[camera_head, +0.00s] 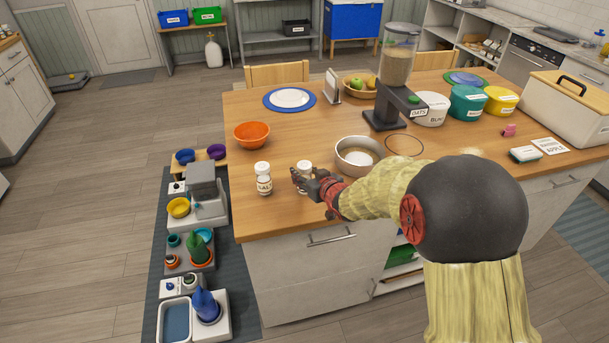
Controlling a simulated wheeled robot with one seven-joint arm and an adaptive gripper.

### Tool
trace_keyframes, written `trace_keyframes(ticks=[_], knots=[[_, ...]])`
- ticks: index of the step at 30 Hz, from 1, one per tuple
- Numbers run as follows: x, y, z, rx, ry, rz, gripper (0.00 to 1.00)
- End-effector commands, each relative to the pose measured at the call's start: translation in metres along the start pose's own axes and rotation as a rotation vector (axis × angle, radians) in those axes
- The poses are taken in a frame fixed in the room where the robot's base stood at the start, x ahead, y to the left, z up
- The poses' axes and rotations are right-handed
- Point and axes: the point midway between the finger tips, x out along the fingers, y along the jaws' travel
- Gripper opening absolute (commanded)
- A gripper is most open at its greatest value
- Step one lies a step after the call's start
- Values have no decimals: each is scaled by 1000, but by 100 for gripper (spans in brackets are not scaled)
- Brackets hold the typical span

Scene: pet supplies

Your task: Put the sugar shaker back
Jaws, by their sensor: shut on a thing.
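My gripper (303,181) is at the near left part of the wooden table (240,195), shut on a white-topped shaker (305,166). The shaker looks upright, and my fingers hide its lower part and any label; I take it to be the sugar shaker. I cannot tell whether its base touches the table. A similar shaker marked SALT (264,179) stands upright on the table just left of my gripper.
A metal bowl (343,157) is close right of my gripper. An orange bowl (252,135) stands behind the salt. An oats dispenser (384,115) and labelled tubs are farther right. Free tabletop lies between the orange bowl and the blue-rimmed plate (290,98).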

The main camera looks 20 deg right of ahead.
Motion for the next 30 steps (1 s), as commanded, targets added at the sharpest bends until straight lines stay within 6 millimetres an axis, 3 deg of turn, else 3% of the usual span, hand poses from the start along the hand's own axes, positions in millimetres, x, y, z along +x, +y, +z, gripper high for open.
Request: trace_keyframes(ticks=[5,6,14,26,30], knots=[[2,0,4,0,0,0,5],[1,0,4,0,-1,0,38],[1,0,3,0,-1,0,53],[-1,0,-2,0,-1,0,54],[-21,1,-2,1,-1,2,54]])
